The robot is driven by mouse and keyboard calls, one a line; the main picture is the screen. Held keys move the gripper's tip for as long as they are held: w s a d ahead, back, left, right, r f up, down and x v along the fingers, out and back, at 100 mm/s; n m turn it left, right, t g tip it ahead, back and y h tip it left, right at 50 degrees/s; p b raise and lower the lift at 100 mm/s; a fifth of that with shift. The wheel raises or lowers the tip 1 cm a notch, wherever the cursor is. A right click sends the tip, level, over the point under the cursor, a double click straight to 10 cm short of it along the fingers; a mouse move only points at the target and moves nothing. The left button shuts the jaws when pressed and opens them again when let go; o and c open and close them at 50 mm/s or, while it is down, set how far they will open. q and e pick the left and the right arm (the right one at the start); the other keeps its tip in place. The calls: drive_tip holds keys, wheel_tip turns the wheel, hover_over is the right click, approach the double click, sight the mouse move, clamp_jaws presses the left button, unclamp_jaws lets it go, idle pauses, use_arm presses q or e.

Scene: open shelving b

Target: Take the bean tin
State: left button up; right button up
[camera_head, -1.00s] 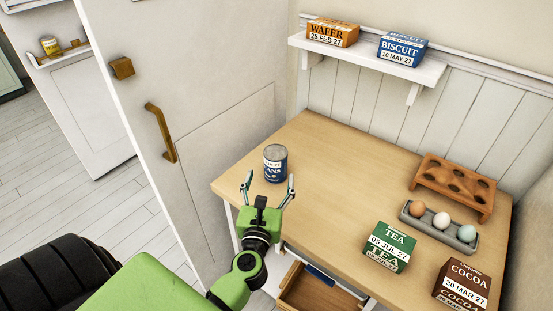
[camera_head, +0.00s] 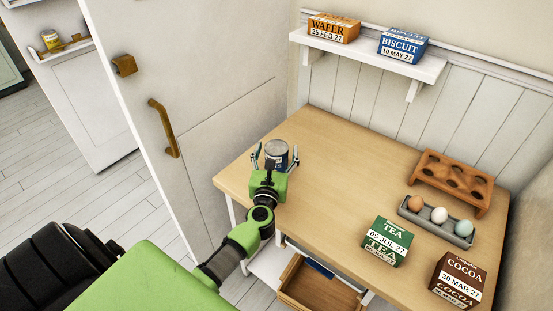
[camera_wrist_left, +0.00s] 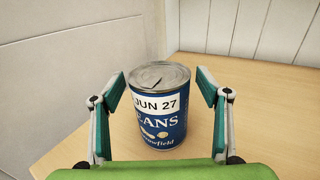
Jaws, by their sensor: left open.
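My left gripper (camera_head: 275,158) is open, with one finger on each side of the tin. In the left wrist view the tin (camera_wrist_left: 160,108) stands between the two fingers of the gripper (camera_wrist_left: 166,100), with a visible gap on the right and a narrow one on the left. In the head view the gripper hides the tin's lower part. My right gripper is not in view.
A green tea box (camera_head: 387,242), a brown cocoa box (camera_head: 458,281), a grey egg tray (camera_head: 408,212) and a brown rack (camera_head: 448,165) stand on the right of the table. A wall shelf (camera_head: 350,49) holds wafer and biscuit boxes. An open drawer (camera_head: 318,289) sticks out below. A white door (camera_head: 215,70) stands left.

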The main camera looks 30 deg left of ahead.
use_arm(q)
drive_tip(key=c, duration=1.6)
drive_tip(key=shift+r, duration=0.1)
